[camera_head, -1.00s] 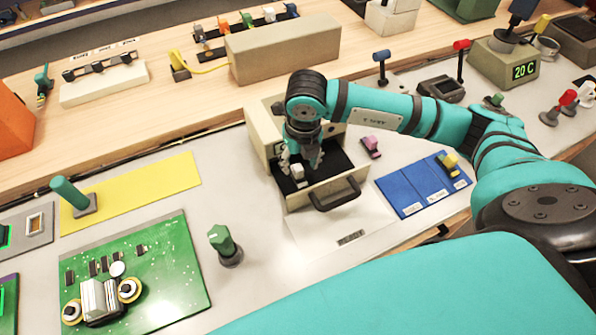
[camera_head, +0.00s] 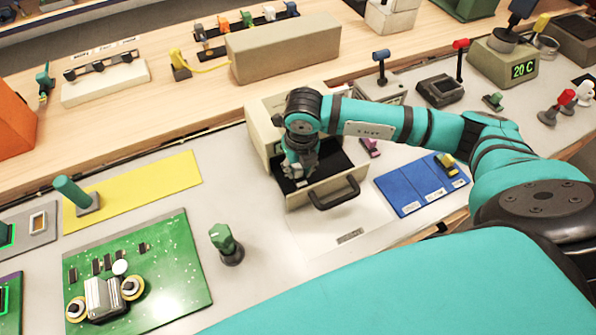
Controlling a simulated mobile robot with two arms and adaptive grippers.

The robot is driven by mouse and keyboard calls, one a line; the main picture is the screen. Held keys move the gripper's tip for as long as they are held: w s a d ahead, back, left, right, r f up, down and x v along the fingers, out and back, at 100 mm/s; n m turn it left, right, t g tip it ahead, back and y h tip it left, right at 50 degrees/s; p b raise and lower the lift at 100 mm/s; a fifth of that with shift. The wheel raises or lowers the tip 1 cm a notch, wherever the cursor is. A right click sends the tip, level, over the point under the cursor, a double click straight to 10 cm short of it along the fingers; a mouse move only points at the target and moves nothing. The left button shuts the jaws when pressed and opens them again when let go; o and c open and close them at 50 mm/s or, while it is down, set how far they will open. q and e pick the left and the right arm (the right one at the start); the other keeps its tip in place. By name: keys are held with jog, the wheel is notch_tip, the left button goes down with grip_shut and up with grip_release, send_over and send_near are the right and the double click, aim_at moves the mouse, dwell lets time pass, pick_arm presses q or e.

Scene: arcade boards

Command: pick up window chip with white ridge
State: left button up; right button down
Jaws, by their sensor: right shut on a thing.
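My right gripper (camera_head: 298,170) points down into an open drawer (camera_head: 298,202) with a dark inside, left of the middle of that drawer. It is shut on a small chip that is mostly hidden by the fingers. A small whitish block showed at this spot a second ago, so I take it as the window chip with white ridge. Whether it is clear of the drawer floor cannot be told. My left gripper is not in view.
The drawer's dark handle (camera_head: 335,193) sticks out in front. A pink piece (camera_head: 370,147) lies right of the drawer, and a yellow piece (camera_head: 446,161) is on the blue mat (camera_head: 403,190). A green knob (camera_head: 226,243) stands left, near the green circuit board (camera_head: 180,270).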

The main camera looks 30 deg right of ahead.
aim_at(298, 167)
notch_tip(298, 167, up, 18)
jog(key=b, duration=0.1)
jog(key=shift+b, duration=0.4)
dwell(0.3)
